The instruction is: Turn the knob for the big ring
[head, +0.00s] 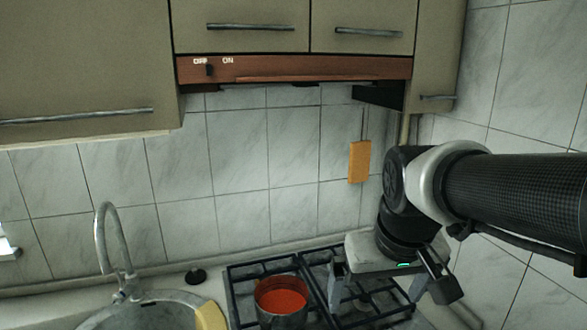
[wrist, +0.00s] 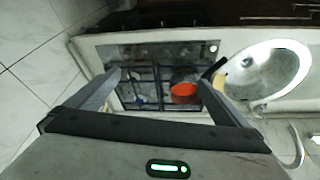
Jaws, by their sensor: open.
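The gas hob (head: 235,288) has black grates and stands at the bottom of the head view. It also shows in the wrist view as a grey plate (wrist: 140,52). I cannot make out the knobs or the big ring clearly in either view. A small light round spot (wrist: 213,48) lies near one corner of the plate; I cannot tell what it is. My gripper (head: 374,292) is open and empty, pointing down above the hob's right half. In the wrist view its two fingers (wrist: 160,82) frame the hob from above.
A pot (head: 282,303) with red inside stands on the left grate. A sink (head: 150,315) with a tap (head: 108,240) is left of the hob. A small orange board (head: 359,161) hangs on the tiled wall. The hood (head: 300,68) and cupboards overhang the back.

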